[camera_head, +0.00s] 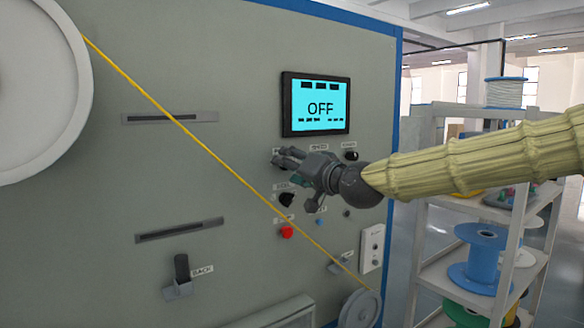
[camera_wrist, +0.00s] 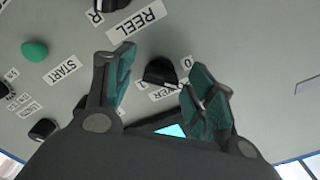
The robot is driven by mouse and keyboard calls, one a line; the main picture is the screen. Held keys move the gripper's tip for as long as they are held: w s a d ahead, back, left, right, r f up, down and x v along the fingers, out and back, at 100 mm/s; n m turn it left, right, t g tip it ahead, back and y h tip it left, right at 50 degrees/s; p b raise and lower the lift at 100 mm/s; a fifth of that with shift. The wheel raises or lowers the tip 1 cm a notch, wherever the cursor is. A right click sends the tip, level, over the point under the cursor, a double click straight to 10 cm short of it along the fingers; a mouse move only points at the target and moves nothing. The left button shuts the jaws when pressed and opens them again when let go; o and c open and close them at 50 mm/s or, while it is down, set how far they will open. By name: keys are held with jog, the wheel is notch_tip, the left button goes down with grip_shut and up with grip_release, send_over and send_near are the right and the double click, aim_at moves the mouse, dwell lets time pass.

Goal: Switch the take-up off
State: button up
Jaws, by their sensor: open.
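The grey control panel (camera_head: 230,85) carries a screen (camera_head: 315,104) that reads OFF. My gripper (camera_head: 290,165) is in front of the panel just below the screen, open and empty. In the wrist view my gripper (camera_wrist: 160,68) has its two green-padded fingers spread on either side of a black knob (camera_wrist: 160,72). A label partly hidden by a finger, seeming to read POWER, is beside this knob. I cannot tell whether the fingers touch it. In the head view my gripper hides this knob.
Nearby are a black knob (camera_head: 351,156), another (camera_head: 287,199), a red button (camera_head: 286,232) and a blue button (camera_head: 320,222). A yellow cable (camera_head: 150,97) crosses the panel diagonally. A shelf with spools (camera_head: 475,255) stands at right. REEL (camera_wrist: 136,20) and START (camera_wrist: 62,71) labels show.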

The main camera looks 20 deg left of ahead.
jog(key=v, duration=1.2)
